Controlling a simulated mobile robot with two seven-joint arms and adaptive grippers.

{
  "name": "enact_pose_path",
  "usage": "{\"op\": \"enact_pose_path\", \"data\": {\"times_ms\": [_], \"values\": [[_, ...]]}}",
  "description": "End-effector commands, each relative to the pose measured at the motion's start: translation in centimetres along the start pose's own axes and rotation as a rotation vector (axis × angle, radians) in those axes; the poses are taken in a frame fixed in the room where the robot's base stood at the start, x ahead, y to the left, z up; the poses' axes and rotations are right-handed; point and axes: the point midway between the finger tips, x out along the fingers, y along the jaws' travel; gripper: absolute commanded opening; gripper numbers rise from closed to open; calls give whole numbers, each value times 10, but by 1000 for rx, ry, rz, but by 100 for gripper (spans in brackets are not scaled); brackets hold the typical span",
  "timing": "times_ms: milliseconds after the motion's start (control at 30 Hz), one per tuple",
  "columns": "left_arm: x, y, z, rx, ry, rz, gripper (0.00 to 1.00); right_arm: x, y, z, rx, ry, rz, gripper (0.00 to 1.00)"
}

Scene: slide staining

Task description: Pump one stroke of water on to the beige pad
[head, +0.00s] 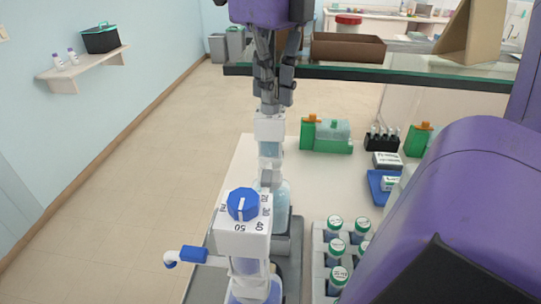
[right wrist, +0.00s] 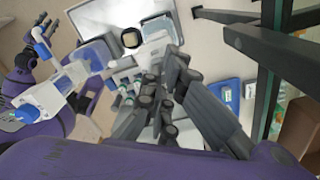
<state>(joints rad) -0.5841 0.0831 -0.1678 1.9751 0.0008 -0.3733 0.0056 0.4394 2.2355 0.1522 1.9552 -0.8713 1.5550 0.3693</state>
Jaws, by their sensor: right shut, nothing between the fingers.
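The dial also shows in the right wrist view (right wrist: 25,113). A second white dispenser (head: 270,130) on a clear bottle stands behind it. Labels naming their liquids are not readable. My right gripper (head: 270,107) is shut and empty, pointing down just over the second dispenser's top; contact cannot be told. A beige rounded face with a dark rim (right wrist: 130,38) may be the pad. My left gripper (right wrist: 42,28) seems to show, fingers unclear.
A grey rack of capped bottles (head: 319,262) stands right of the dispensers. A glass-like shelf (head: 380,74) crosses behind my right gripper. Open floor lies left.

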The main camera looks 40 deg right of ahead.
Motion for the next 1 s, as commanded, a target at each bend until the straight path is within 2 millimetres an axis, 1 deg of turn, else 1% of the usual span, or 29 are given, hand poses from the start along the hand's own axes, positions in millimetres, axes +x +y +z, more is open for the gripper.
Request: {"op": "enact_pose_path", "data": {"times_ms": [767,867,1000], "values": [[0,0,2,-1,-3,-1,33,4,0,-1,1,6,0,0],[0,0,2,-1,-3,-1,33,3,0,-1,1,6,0,0],[0,0,2,-2,-2,-1,33,-4,0,0,1,4,1,0]]}}
